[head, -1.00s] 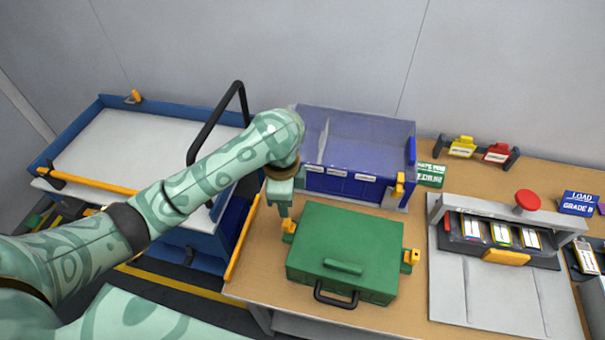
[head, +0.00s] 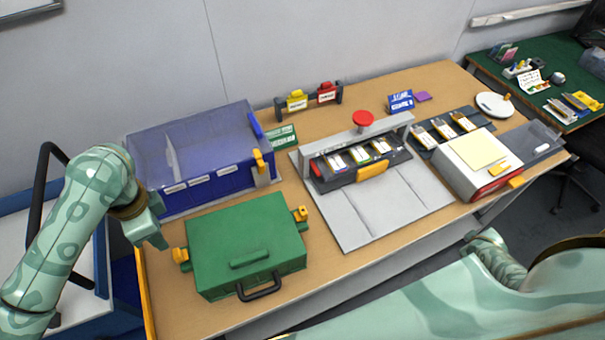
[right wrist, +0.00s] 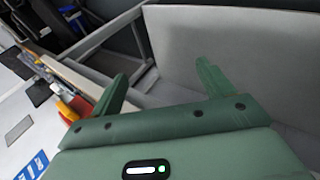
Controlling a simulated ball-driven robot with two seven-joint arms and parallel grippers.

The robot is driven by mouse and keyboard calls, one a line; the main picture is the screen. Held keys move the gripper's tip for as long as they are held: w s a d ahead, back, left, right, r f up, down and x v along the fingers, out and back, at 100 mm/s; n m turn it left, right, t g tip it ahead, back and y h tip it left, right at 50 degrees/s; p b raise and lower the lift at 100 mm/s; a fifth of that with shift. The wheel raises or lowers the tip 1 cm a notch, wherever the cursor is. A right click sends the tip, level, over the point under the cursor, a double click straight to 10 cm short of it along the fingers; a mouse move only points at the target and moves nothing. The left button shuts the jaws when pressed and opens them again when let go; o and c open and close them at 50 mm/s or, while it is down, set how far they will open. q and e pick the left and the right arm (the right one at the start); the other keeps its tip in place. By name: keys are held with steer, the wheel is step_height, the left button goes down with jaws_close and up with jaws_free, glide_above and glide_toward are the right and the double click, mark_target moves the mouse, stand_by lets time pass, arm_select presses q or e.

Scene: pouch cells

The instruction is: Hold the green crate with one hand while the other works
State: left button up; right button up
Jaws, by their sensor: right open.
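The green crate (head: 222,232), a closed case with a lid grip and a black front handle (head: 260,288), sits flat on the wooden bench in the head view. It has a yellow side lug on its left (head: 180,256) and another on its right (head: 300,214). My left gripper (head: 163,244) points down at the crate's left lug, very close to it. Whether its fingers are closed on the lug cannot be told. My right gripper (right wrist: 162,72) is open and empty in the right wrist view, fingers wide apart. The crate does not show there.
A blue bin with a clear lid (head: 215,150) stands behind the crate. A grey press fixture with a red button (head: 363,118) is to its right. Further right are a white-and-red machine (head: 470,165) and a green-topped table (head: 520,75). Bare bench (head: 325,255) shows right of the crate.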

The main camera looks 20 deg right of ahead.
steer(key=w+d+r+m+h, duration=0.15)
steer(key=w+d+r, duration=0.25)
steer(key=d+r, duration=0.65)
steer(key=w+d+r+m+h, duration=0.1)
steer(key=w+d+r+h, duration=0.25)
steer(key=d+r, duration=0.7)
steer(key=w+a+r+t, duration=0.1)
steer(key=w+a+r, duration=0.1)
steer(key=w+r, duration=0.3)
steer(key=w+a+t+y, duration=0.2)
steer(key=w+a+y, duration=0.1)
steer(key=w+a, duration=1)
steer(key=w+a+r+n+y, duration=0.1)
steer(key=w+a+n+y, duration=0.3)
steer(key=a, duration=0.7)
steer(key=w+a+r+n+y, duration=0.15)
steer(key=w+a, duration=0.35)
steer(key=a, duration=0.6)
step_height(320, 180, up, 2)
steer(key=n+g+y, duration=0.3)
steer(key=n+g, duration=0.3)
steer(key=n, duration=0.7)
glide_above(303, 210)
step_height(303, 210, down, 15)
steer(key=shift+f, duration=0.15)
